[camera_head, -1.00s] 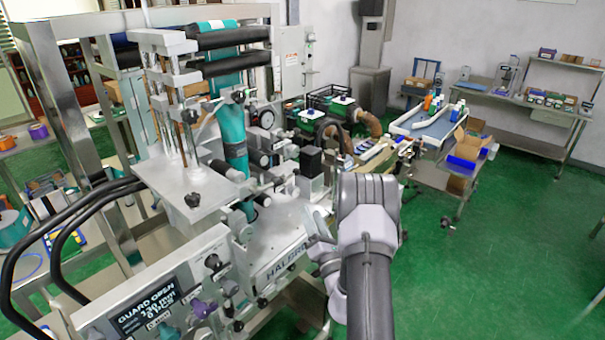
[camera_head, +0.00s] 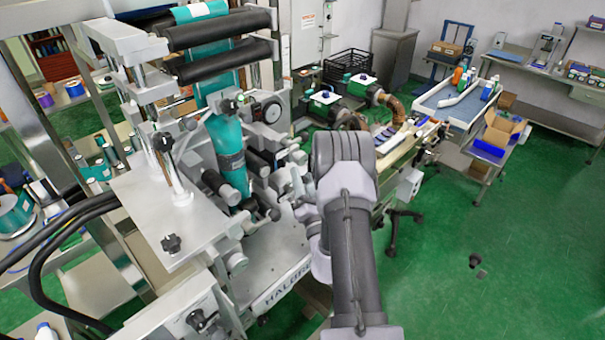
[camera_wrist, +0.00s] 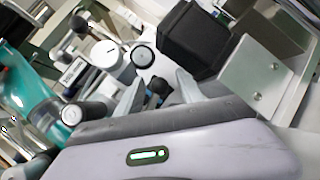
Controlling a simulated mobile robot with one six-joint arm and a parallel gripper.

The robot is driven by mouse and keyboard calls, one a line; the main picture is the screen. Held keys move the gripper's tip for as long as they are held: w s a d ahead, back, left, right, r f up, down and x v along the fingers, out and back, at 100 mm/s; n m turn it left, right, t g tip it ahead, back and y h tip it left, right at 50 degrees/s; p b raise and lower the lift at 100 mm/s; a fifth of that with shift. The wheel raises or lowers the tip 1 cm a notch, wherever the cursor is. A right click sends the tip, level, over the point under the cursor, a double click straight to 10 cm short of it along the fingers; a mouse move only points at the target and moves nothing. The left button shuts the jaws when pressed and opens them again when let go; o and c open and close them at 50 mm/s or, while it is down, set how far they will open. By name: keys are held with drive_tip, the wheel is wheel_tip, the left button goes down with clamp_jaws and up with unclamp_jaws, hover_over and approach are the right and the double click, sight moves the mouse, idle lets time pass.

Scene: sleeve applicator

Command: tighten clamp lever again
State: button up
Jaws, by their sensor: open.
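My gripper (camera_wrist: 160,92) is open in the wrist view, its two grey fingers apart. A small dark handle-like part (camera_wrist: 157,87) shows between the fingertips. It may be the clamp lever, but I cannot tell for sure, nor whether the fingers touch it. In the head view my gripper (camera_head: 291,198) is at the applicator machine (camera_head: 262,245), right of its rollers, and partly hidden by my arm. The teal sleeve film (camera_head: 226,148) runs down the machine left of my gripper.
In the wrist view, a black block (camera_wrist: 194,40) and a metal bracket (camera_wrist: 255,78) stand close to the right finger. Round-ended rollers (camera_wrist: 72,114) lie to the left. Black cables (camera_head: 62,232) loop at the machine's left.

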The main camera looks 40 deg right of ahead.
drive_tip(key=shift+s, duration=0.1)
drive_tip(key=shift+c, duration=0.4)
drive_tip(key=shift+a, duration=0.1)
clamp_jaws()
drive_tip(key=shift+r+p, duration=0.2)
drive_tip(key=shift+p, duration=0.7)
drive_tip(key=shift+m+g+p, duration=0.4)
drive_tip(key=shift+m+p, duration=0.2)
drive_tip(key=shift+p, duration=0.35)
drive_tip(key=shift+f+m+g+p, duration=0.45)
drive_tip(key=shift+m+p, duration=0.25)
drive_tip(key=shift+p, duration=0.45)
drive_tip(key=shift+f, duration=0.5)
unclamp_jaws()
drive_tip(key=shift+o, duration=0.4)
